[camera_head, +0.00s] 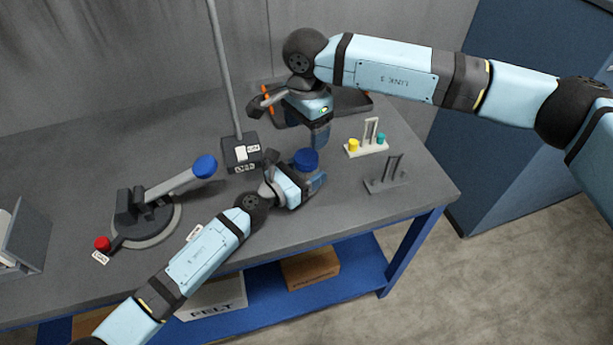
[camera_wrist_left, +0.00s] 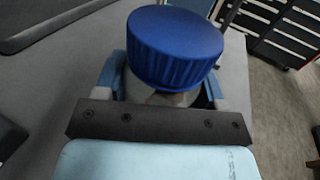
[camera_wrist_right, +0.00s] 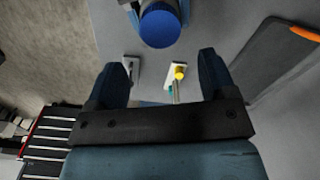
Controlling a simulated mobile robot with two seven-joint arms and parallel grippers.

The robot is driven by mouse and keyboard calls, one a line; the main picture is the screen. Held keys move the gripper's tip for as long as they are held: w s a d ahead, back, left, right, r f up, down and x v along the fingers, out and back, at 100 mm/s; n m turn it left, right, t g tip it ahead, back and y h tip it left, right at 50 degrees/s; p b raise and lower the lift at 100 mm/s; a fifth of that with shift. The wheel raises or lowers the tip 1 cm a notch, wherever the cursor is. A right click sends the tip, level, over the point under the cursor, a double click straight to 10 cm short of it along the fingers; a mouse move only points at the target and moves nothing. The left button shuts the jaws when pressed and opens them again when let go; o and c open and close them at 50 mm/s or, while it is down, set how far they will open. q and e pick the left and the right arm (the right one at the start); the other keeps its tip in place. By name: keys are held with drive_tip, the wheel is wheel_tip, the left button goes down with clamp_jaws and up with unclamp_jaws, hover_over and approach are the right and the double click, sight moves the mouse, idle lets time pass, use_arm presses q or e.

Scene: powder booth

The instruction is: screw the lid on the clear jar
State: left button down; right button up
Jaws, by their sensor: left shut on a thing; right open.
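The clear jar (camera_wrist_left: 172,97) is between the fingers of my left gripper (camera_head: 306,182), which is shut on it. The blue ribbed lid (camera_head: 305,160) sits on top of the jar; it also shows in the left wrist view (camera_wrist_left: 176,45) and the right wrist view (camera_wrist_right: 160,26). How far the lid is threaded cannot be told. My right gripper (camera_head: 320,138) points down, just behind and above the lid, apart from it. In the right wrist view its fingers (camera_wrist_right: 160,72) are open and empty, with the lid beyond them. The jar is mostly hidden in the head view.
A white stand (camera_head: 367,149) with yellow and teal pieces and a dark stand (camera_head: 385,186) are right of the jar. A switch box (camera_head: 241,153) with a pole and a blue-knobbed lever device (camera_head: 150,212) stand left. A dark tray (camera_head: 345,100) lies behind my right gripper.

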sight(307, 156)
drive_tip(key=shift+n, duration=0.3)
drive_tip(key=shift+f, duration=4)
drive_tip(key=c, duration=0.9)
drive_tip(key=shift+c, duration=0.2)
drive_tip(key=o, duration=1.1)
